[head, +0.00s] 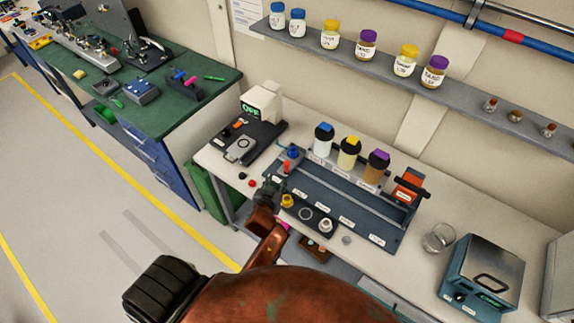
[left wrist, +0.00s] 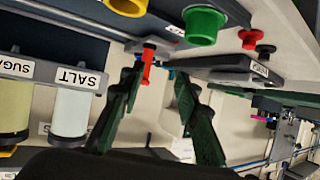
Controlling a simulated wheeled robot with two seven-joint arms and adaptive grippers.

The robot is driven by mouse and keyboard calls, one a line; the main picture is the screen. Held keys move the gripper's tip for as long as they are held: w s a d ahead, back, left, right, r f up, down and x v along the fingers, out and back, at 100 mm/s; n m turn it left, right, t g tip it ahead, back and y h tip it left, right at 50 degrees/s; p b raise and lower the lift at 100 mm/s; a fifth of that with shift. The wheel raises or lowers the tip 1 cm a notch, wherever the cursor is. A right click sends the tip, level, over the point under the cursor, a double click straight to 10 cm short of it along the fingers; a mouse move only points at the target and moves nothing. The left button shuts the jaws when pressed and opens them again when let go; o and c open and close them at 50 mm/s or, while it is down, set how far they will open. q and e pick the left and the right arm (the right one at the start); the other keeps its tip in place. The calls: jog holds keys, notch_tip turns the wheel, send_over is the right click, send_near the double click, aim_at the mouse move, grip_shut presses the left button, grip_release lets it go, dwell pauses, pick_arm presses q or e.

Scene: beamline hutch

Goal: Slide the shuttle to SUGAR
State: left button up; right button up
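The shuttle, a small grey block with an upright red handle (head: 287,168), stands at the left end of the rail unit (head: 350,187). In the left wrist view, which is turned over, the red handle (left wrist: 147,66) shows beyond my fingers. My left gripper (head: 270,187) is open beside the left end of the unit. Its dark green fingers (left wrist: 160,78) are spread, with the handle near one fingertip; contact cannot be told. The SUGAR label (left wrist: 15,67) is under the yellow-capped jar (head: 349,152); the SALT label (left wrist: 76,78) is nearer the shuttle. My right gripper is out of view.
Blue-capped (head: 323,140) and purple-capped jars (head: 376,167) flank the SUGAR jar. An orange-and-black piece (head: 410,187) stands at the rail's right end. A balance (head: 247,140) is at left, a glass beaker (head: 438,237) at right. A shelf (head: 390,65) of jars hangs above.

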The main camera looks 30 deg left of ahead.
aim_at(286, 166)
pick_arm(q)
jog(key=shift+t, duration=0.5)
jog(key=w, duration=0.1)
jog(key=w+r, duration=0.1)
jog(key=w, duration=0.2)
jog(key=shift+d+r, duration=0.15)
jog(key=shift+d, duration=0.25)
jog(key=x, duration=0.6)
jog(key=shift+w+a+f, duration=0.1)
jog(key=shift+w+f, duration=0.05)
jog(key=shift+f, duration=0.1)
grip_shut()
